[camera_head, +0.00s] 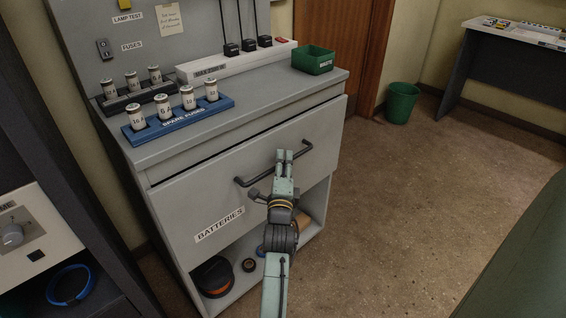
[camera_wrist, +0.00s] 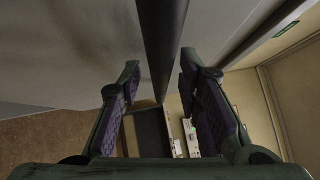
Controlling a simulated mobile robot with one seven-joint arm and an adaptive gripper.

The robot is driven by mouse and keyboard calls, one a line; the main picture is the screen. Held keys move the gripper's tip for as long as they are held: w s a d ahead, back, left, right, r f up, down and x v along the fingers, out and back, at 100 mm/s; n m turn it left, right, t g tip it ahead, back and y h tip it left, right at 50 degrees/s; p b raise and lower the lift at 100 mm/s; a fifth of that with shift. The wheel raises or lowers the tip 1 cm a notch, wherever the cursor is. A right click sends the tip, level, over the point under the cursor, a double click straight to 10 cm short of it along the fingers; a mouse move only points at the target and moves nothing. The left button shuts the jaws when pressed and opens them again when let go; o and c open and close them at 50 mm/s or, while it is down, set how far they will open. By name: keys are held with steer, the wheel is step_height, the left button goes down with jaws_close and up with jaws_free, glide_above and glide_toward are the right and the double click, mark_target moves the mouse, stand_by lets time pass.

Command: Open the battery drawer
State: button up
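The battery drawer (camera_head: 200,205) is the wide grey front of the cabinet, marked with a BATTERIES label (camera_head: 219,225). A thin dark gap runs along its top edge. Its dark bar handle (camera_head: 257,178) slants across the front. My gripper (camera_head: 284,156) is at the middle of the handle and hides part of it. In the wrist view the handle (camera_wrist: 162,40) runs between the two spread fingers of my gripper (camera_wrist: 160,70). The fingers are open, with space visible on both sides of the bar. Neither finger appears to press on it.
Spare fuses in a blue rack (camera_head: 185,118) and a green box (camera_head: 314,60) stand on the cabinet top. An open shelf below holds reels (camera_head: 214,277). A green bin (camera_head: 401,103) stands right of the cabinet. The brown floor (camera_head: 400,210) in front is clear.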

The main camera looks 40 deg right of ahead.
steer(key=shift+c, duration=0.2)
jaws_close()
stand_by(0.7)
